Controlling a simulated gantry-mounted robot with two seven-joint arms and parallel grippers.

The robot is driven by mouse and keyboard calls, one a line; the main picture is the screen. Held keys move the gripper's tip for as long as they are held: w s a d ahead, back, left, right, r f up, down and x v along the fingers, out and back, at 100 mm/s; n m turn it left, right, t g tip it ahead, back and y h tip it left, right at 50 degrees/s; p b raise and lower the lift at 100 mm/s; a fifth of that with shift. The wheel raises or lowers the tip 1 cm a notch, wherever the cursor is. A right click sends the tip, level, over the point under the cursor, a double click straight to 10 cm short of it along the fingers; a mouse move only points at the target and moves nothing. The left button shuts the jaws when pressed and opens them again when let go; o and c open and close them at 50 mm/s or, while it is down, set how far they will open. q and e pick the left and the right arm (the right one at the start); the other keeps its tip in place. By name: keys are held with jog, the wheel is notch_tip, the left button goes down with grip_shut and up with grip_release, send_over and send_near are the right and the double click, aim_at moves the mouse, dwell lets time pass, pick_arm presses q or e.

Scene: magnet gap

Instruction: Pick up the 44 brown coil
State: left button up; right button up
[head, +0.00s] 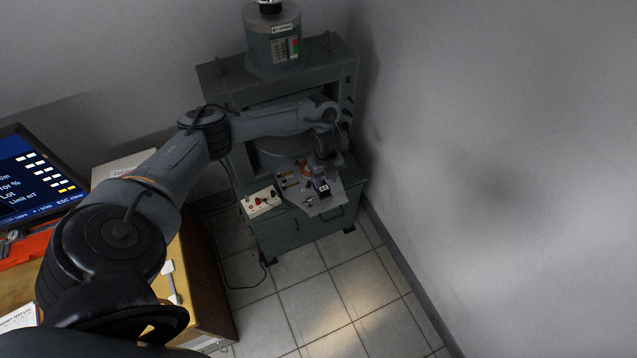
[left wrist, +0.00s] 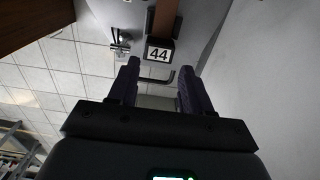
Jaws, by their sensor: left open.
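In the left wrist view a black-framed white tag marked 44 (left wrist: 159,53) shows just beyond my fingertips, with a brown strip (left wrist: 165,18) running up from it, which looks like part of the brown coil. My left gripper (left wrist: 160,82) is open, its two dark fingers apart with nothing between them. In the head view the left gripper (head: 322,178) is over the small shelf on the front of the grey-green press-like machine, beside the small tag (head: 323,187). An orange-brown ring part (head: 304,168) shows just left of the gripper. My right gripper is not in view.
The machine (head: 290,225) stands in the corner against grey walls. A wooden desk (head: 205,275) with a monitor (head: 40,180) is at left. Tiled floor lies clear in front.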

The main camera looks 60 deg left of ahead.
aim_at(324, 188)
pick_arm(q)
jog(key=shift+s+a+f+b, duration=0.1)
jog(key=shift+a+f+b, duration=0.05)
jog(key=shift+f, duration=1.1)
jog(key=shift+a+f+b, duration=0.1)
jog(key=shift+f+b, duration=0.05)
jog(key=shift+f, duration=1.1)
jog(key=c, duration=0.7)
jog(key=shift+r, duration=0.1)
